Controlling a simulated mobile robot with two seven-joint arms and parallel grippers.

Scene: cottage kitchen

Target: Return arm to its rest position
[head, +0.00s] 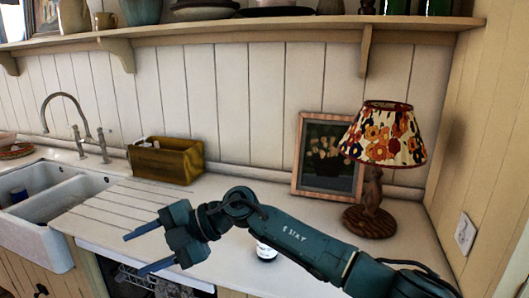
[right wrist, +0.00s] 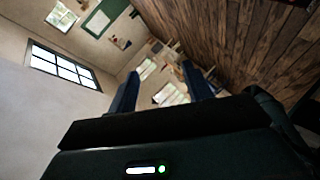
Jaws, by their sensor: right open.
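My right gripper (head: 147,248) is in the head view, over the front of the counter, left of the middle. Its two fingers point left and stand apart, with nothing between them. My right arm comes in from the lower right and crosses in front of the counter. The right wrist view shows both fingers (right wrist: 162,92) apart and the room beyond them, with no object in the grip. My left gripper is in neither view.
A small white-labelled object (head: 265,252) stands on the counter (head: 225,190), partly hidden behind my right arm. A lamp (head: 385,135), a framed picture (head: 328,155) and a wooden box (head: 166,160) stand at the back. A double sink (head: 45,215) is left. A shelf (head: 230,32) runs above.

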